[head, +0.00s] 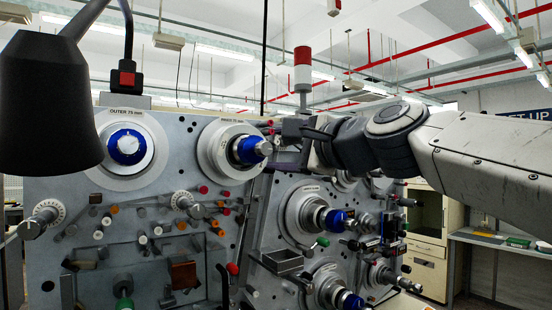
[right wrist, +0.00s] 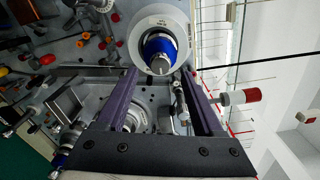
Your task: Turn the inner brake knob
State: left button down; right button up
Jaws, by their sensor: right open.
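The winding machine's left panel carries two blue-hubbed spindles. The left one (head: 126,147) sits below a label reading OUTER 75 mm. The right spindle (head: 250,150) has a pale flange, blue hub and bare metal end; its own label is too small to read surely. My right gripper (head: 276,140) is open just right of that metal end. In the right wrist view the gripper (right wrist: 158,72) has its two purple fingers apart, with the spindle's metal end (right wrist: 160,65) showing between their tips; contact cannot be told. Which knob is the inner brake knob is unclear. My left gripper is out of view.
Graduated dials with metal knobs (head: 40,219) (head: 182,200) sit lower on the panel among small rollers and guides. A black lamp shade (head: 45,100) hangs at left. A right panel (head: 265,225) holds more blue-hubbed spindles and a small tray (head: 282,262) under my arm.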

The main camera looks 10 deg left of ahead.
jog(key=shift+b+v, duration=0.6)
jog(key=shift+v, duration=1.75)
